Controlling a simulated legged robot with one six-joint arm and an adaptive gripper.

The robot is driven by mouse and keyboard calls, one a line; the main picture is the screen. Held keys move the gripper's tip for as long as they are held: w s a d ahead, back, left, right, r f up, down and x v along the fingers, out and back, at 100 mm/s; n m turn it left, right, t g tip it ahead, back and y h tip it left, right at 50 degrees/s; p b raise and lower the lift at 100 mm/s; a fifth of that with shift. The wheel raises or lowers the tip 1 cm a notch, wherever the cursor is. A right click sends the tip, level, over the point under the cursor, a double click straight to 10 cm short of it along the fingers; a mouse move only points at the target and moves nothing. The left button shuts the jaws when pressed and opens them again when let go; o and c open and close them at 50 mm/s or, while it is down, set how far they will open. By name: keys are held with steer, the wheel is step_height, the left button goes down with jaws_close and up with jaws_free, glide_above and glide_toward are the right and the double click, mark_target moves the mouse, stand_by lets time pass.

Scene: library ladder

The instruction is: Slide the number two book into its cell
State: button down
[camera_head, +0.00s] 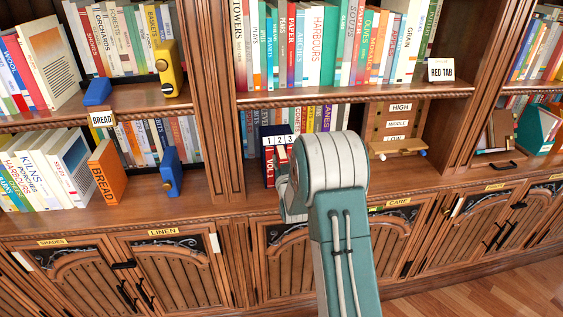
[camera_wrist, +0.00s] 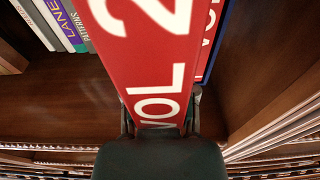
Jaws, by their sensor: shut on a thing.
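My gripper (camera_wrist: 160,115) is shut on the red number two book (camera_wrist: 155,65), marked VOL 2, with a finger on each side of its lower end. A second red book (camera_wrist: 207,45) with a dark blue edge stands close to its right; I cannot tell whether they touch. In the head view a dark blue holder with cell labels 1, 2, 3 (camera_head: 279,141) stands on the lower shelf, with a red volume (camera_head: 269,165) under label 1. My arm hides the holder's right part and most of my gripper there. How deep the held book sits in its cell cannot be told.
A wooden board (camera_head: 398,118) marked HIGH, MIDDLE and LOW stands right of my arm. A wooden upright (camera_head: 212,100) bounds the bay on the left. A shelf (camera_head: 340,95) full of books runs above. Bare shelf (camera_wrist: 60,95) shows left of the held book.

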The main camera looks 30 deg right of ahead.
steer(key=shift+w+d, duration=0.1)
steer(key=shift+w, duration=0.15)
steer(key=shift+c, duration=1.6)
jaws_free()
steer(key=v, duration=1.2)
steer(key=shift+f, duration=0.1)
